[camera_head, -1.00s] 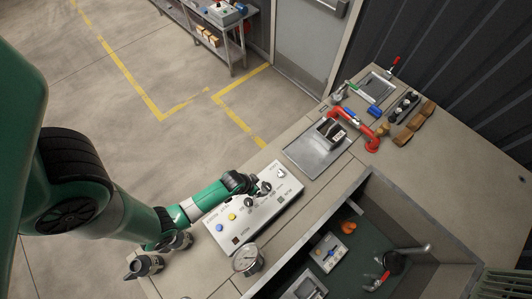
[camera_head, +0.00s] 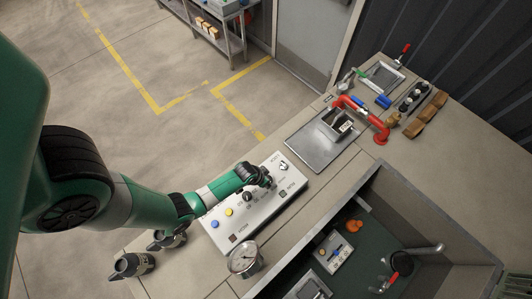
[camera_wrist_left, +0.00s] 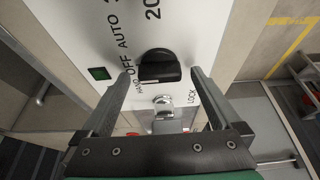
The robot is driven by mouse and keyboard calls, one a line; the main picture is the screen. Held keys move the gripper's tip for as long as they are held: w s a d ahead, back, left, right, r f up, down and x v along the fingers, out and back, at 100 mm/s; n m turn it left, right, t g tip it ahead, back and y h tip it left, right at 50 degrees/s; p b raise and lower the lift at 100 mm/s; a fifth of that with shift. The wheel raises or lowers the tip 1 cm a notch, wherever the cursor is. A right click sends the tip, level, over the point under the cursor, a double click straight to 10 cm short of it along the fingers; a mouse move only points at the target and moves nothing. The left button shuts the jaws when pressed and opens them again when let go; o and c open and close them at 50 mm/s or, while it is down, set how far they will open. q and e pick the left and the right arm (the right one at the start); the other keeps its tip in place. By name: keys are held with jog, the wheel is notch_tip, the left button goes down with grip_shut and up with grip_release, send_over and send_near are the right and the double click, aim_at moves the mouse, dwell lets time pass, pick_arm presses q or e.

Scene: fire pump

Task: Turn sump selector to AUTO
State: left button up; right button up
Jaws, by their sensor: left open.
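The white control panel (camera_head: 262,213) lies on the bench in the head view, with a blue button, a yellow button and a black knob (camera_head: 247,197). My left gripper (camera_head: 268,181) is over its upper right part and hides some of it. In the left wrist view a black selector knob (camera_wrist_left: 159,67) stands beside the printed words HAND, OFF and AUTO. The open fingers of my left gripper (camera_wrist_left: 159,78) are on either side of this knob. I cannot tell whether they touch it. A silver lock switch (camera_wrist_left: 164,106) labelled LOCK also shows between the fingers. My right gripper is not in view.
A pressure gauge (camera_head: 243,260) stands close to the panel's lower edge. A sunken sink (camera_head: 443,209) with several items lies to the right. A metal tray (camera_head: 307,147), red pipe (camera_head: 382,137) and brown blocks (camera_head: 414,129) occupy the far bench.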

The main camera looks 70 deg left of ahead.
pick_arm(q)
jog(key=c, duration=1.4)
jog(key=shift+o, duration=0.2)
jog(key=shift+m, duration=0.4)
jog(key=m, duration=0.1)
jog(key=m+h, duration=0.1)
jog(key=m, duration=0.1)
jog(key=shift+a+m+t+h+p, duration=0.2)
jog(key=shift+m+t+h+p, duration=0.1)
jog(key=shift+p, duration=0.05)
jog(key=m+h+p, duration=0.1)
jog(key=m+p, duration=0.1)
jog(key=m, duration=0.2)
jog(key=shift+a+r+h, duration=0.1)
jog(key=shift+h, duration=0.3)
jog(key=shift+m+g+h+p, duration=0.45)
jog(key=shift+m+g+h, duration=0.05)
jog(key=shift+m, duration=1.3)
jog(key=o, duration=1.4)
jog(key=shift+c, duration=0.2)
